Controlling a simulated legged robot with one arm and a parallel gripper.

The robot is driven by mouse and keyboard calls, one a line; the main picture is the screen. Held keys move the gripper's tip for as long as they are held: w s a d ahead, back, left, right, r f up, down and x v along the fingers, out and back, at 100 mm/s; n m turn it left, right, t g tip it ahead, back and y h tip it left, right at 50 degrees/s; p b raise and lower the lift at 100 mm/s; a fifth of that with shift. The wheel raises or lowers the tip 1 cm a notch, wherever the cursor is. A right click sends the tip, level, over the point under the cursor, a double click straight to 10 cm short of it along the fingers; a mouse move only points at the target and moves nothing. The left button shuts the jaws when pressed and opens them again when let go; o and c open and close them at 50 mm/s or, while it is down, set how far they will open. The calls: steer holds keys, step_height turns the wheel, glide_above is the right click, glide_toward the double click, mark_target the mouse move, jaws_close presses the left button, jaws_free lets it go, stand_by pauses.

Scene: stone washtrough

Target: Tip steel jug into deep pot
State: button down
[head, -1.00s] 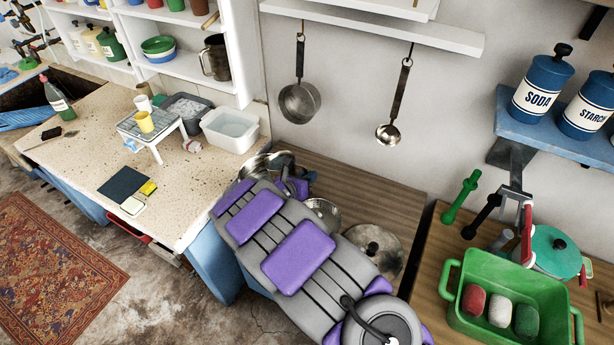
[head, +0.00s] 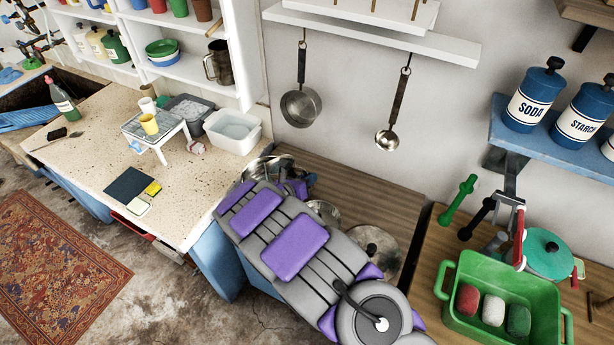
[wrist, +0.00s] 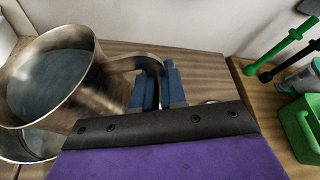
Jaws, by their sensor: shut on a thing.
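The steel jug (wrist: 52,78) fills the left of the wrist view, with its round mouth facing the camera and its inside bluish grey. My gripper (wrist: 162,85) is shut on its dark curved handle, to the right of the body. The jug looks tilted; I cannot tell whether liquid is in it. A steel vessel, probably the deep pot (wrist: 38,147), shows partly below the jug, at the lower left. The jug hides most of it. In the head view, my arm hides most of my gripper (head: 298,187), and shiny steel (head: 258,168) shows beside it.
A round lid (head: 375,250) with a dark knob is right of my arm on the wooden counter (head: 375,200). A green tub (head: 510,315) with coloured blocks stands at right. A pan (head: 301,104) and a ladle (head: 388,138) hang behind. A white basin (head: 232,132) stands left.

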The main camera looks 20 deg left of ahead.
mark_target(302, 169)
steer(key=shift+w+a+r+n+h+p, duration=0.1)
steer(key=shift+a+r+n+h+p, duration=0.3)
steer(key=shift+p, duration=1)
steer(key=shift+a+r+n+h+p, duration=0.1)
steer(key=shift+r+n+p, duration=0.35)
steer(key=shift+p, duration=0.95)
stand_by(1.0)
steer(key=shift+a+r+n+h+p, duration=0.4)
steer(key=shift+a+r+n+p, duration=0.1)
steer(key=shift+p, duration=0.5)
stand_by(3.2)
